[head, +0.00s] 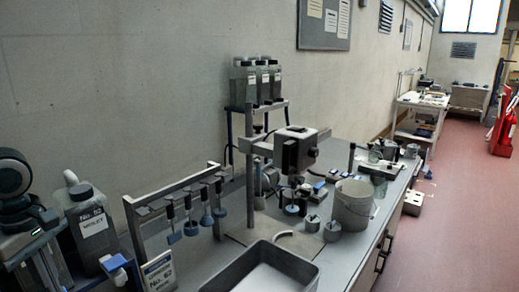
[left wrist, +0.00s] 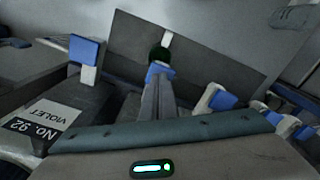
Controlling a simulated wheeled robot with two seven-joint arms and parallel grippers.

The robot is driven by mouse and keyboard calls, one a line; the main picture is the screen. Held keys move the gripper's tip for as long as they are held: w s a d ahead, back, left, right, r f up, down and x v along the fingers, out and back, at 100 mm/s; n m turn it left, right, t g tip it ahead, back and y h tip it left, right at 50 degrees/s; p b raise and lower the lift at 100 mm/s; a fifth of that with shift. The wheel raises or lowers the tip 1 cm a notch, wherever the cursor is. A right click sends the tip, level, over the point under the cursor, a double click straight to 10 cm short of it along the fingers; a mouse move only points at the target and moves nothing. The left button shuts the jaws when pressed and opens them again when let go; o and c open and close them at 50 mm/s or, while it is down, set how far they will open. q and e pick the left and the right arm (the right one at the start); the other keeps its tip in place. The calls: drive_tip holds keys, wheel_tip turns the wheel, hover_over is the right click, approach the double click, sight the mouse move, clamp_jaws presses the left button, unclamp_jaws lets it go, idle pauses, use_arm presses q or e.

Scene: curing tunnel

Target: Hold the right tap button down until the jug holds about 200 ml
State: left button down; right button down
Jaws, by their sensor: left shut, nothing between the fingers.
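In the left wrist view my left gripper (left wrist: 158,82) is shut and empty, its fingers reaching up the middle. A small blue patch and a dark round part show at its fingertips; I cannot tell whether they touch a button. A tap with a blue button (left wrist: 85,50) stands to the left, another blue and white piece (left wrist: 215,98) to the right. In the head view a white tap with a blue button (head: 115,262) is at the lower left, below the dark bottle labelled violet (head: 90,222). I cannot make out the jug or its level. My right gripper is not in view.
An order card (head: 158,273) stands right of the tap. Beyond it are a rack with hanging blue-ended tools (head: 190,205), a grey tray (head: 210,283), a white bucket (head: 353,205) and a stand with a boxy device (head: 300,150).

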use_arm(q)
drive_tip(key=shift+r+p, duration=1.1)
drive_tip(key=shift+r, duration=1.4)
idle(0.8)
